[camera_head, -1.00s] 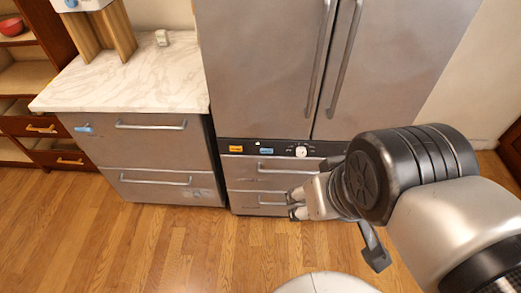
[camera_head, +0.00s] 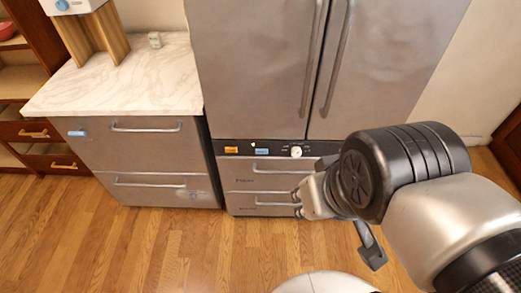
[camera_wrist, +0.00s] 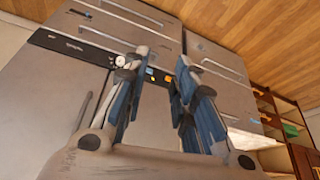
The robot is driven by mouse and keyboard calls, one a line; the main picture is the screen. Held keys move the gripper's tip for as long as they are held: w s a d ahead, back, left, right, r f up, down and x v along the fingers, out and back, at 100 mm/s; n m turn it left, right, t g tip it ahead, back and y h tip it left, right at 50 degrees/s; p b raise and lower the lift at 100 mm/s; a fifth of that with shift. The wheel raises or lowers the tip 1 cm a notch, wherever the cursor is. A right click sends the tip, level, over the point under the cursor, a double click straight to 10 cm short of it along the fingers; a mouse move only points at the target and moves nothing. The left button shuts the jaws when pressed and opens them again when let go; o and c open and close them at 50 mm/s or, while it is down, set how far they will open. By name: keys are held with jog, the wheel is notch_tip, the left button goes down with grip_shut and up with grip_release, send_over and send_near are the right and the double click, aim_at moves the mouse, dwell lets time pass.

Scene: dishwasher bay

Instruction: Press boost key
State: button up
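A dark control panel (camera_head: 333,148) runs across the steel fridge front, between the tall doors and the lower drawers. It carries an orange key (camera_head: 231,150), a blue key (camera_head: 262,151) and a round white dial (camera_head: 296,152). The labels are too small to read, so I cannot tell which key is boost. My gripper (camera_head: 298,204) is in front of the lower drawers, below the panel in the picture, and appears apart from it. In the wrist view its fingers (camera_wrist: 157,88) are spread and empty, with the dial (camera_wrist: 120,60) and the orange key (camera_wrist: 149,78) beyond them.
Left of the fridge stands a steel drawer unit (camera_head: 150,155) with a marble top (camera_head: 120,85) and a blue tag (camera_head: 77,133). A machine (camera_head: 72,6) on a wooden stand sits on the top. The wooden floor (camera_head: 170,245) in front is clear.

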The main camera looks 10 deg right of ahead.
grip_shut()
dwell(1.3)
